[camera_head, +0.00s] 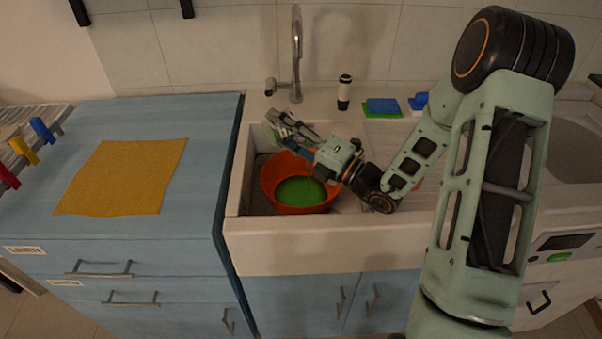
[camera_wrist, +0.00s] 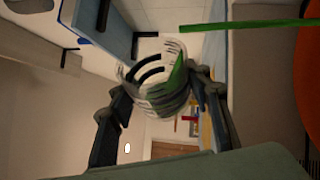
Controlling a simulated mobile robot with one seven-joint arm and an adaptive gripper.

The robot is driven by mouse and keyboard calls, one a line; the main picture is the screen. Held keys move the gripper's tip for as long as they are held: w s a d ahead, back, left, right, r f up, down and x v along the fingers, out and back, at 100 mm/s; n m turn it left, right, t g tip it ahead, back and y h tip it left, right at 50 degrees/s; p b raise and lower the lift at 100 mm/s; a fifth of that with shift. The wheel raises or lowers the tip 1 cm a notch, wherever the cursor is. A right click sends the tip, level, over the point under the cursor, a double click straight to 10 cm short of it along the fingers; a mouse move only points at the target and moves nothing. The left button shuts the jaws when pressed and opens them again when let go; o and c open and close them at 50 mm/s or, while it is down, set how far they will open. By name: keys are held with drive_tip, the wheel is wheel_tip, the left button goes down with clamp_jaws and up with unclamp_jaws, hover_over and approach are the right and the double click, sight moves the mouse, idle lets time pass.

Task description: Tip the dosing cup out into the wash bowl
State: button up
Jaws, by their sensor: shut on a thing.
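The wash bowl (camera_head: 268,188) is orange and stands in the sink, with green stuff in its bottom. Its orange side also shows at the right edge of the wrist view (camera_wrist: 305,75). My gripper (camera_head: 290,130) is above the bowl's far left part. In the wrist view my gripper (camera_wrist: 155,98) is shut on the dosing cup (camera_wrist: 152,88), a clear cup with dark stripes and green inside. The cup looks tipped over. A straight green streak (camera_wrist: 245,25) runs from near its mouth toward the bowl. In the head view the cup is hard to make out.
The sink (camera_head: 245,170) has a pale rim around the bowl. A tap (camera_head: 296,60) stands behind it. A dark-and-white bottle (camera_head: 344,92) and a blue sponge (camera_head: 383,106) are on the back ledge. A yellow cloth (camera_head: 125,178) lies on the blue counter (camera_head: 205,130) at left.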

drive_tip(key=shift+w+d+r+m+t+p, duration=0.1)
drive_tip(key=shift+r+m+t+p, duration=0.15)
drive_tip(key=shift+r+m+p, duration=0.5)
drive_tip(key=shift+w+d+r+m+t+p, duration=0.1)
drive_tip(key=shift+r+m+t+p, duration=0.25)
drive_tip(key=shift+p, duration=0.55)
